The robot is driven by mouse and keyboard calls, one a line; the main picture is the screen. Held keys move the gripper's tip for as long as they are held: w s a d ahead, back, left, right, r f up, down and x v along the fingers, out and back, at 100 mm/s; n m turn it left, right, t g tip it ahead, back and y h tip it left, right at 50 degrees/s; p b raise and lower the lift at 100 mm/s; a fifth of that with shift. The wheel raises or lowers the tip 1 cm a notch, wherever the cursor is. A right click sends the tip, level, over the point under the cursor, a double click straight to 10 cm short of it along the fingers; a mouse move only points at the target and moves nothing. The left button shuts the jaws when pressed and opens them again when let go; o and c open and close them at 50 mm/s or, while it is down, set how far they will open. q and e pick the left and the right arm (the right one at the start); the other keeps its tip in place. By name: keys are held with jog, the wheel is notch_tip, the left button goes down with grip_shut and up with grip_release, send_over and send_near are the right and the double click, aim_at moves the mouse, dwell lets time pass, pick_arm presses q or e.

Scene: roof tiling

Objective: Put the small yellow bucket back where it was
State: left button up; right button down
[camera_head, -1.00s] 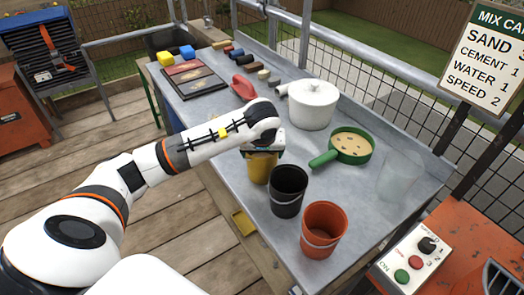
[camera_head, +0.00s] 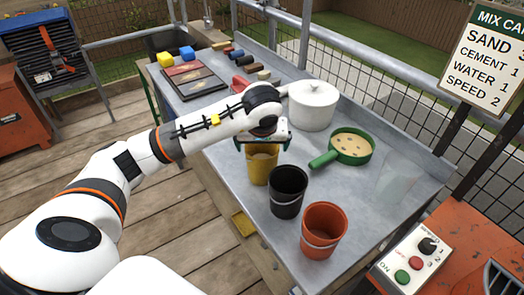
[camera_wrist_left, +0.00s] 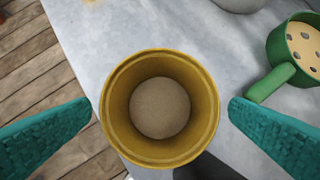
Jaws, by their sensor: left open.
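The small yellow bucket (camera_head: 262,166) stands upright on the grey table near its front edge, in line with a black bucket (camera_head: 287,192) and an orange bucket (camera_head: 323,230). My left gripper (camera_head: 263,145) is open just above the yellow bucket. In the left wrist view the yellow bucket (camera_wrist_left: 114,112) is seen from above, between the two spread teal fingers, with a gap on each side. A light, sandy-looking round area shows inside it. My right gripper is not in view.
A green strainer-like pan (camera_head: 350,147), a white lidded pot (camera_head: 313,104) and a clear container (camera_head: 396,184) stand behind the buckets. A dark tray (camera_head: 196,84) and colored blocks lie farther back. A control box (camera_head: 412,258) is at the lower right.

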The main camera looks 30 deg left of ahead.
pick_arm(q)
jog(key=v, duration=0.6)
jog(key=shift+r, duration=0.25)
jog(key=shift+s+d, duration=0.1)
jog(key=shift+s, duration=0.05)
